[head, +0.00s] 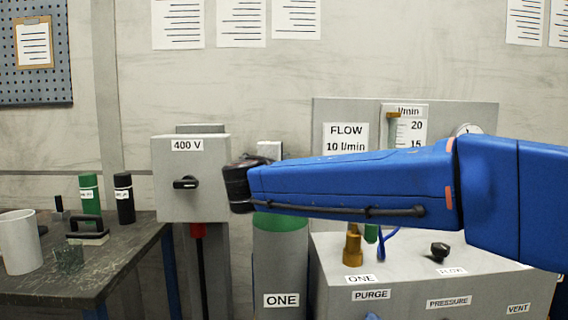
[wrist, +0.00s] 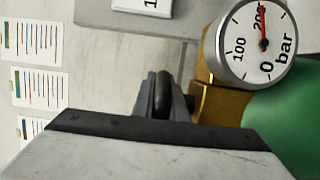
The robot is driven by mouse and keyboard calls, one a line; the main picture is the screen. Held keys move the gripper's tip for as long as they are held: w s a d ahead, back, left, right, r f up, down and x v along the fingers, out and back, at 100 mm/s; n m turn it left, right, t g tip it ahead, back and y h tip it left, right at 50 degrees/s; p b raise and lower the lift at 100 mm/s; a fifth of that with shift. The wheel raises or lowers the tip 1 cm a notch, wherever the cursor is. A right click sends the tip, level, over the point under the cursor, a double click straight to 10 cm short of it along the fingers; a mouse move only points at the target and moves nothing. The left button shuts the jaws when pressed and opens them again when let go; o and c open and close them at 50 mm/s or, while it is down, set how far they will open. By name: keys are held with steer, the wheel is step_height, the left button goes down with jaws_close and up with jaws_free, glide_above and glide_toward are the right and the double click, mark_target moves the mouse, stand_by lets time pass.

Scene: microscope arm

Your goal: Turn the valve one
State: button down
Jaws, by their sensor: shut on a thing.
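The valve on the cylinder labelled ONE is a dark round handwheel (wrist: 163,92), seen edge-on in the wrist view beside a brass body (wrist: 212,98). My gripper (wrist: 163,84) is shut on this handwheel, with a grey finger on each side of it. A round gauge marked in bar (wrist: 250,45) is next to it, its red needle near 200. The grey cylinder with a green shoulder (head: 280,260) stands in the middle of the head view. There my blue arm hides the valve and my fingers.
A grey 400 V switch box (head: 191,180) stands left of the cylinder. A grey cabinet (head: 400,270) with PURGE, PRESSURE and VENT labels is to the right. A dark bench (head: 90,275) at left holds a mug (head: 18,243) and bottles. Wall sheets hang behind.

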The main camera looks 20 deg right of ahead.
steer(key=c, duration=2)
jaws_free()
steer(key=shift+c, duration=0.2)
steer(key=shift+s+a, duration=0.1)
steer(key=v, duration=1.7)
steer(key=shift+s, duration=0.1)
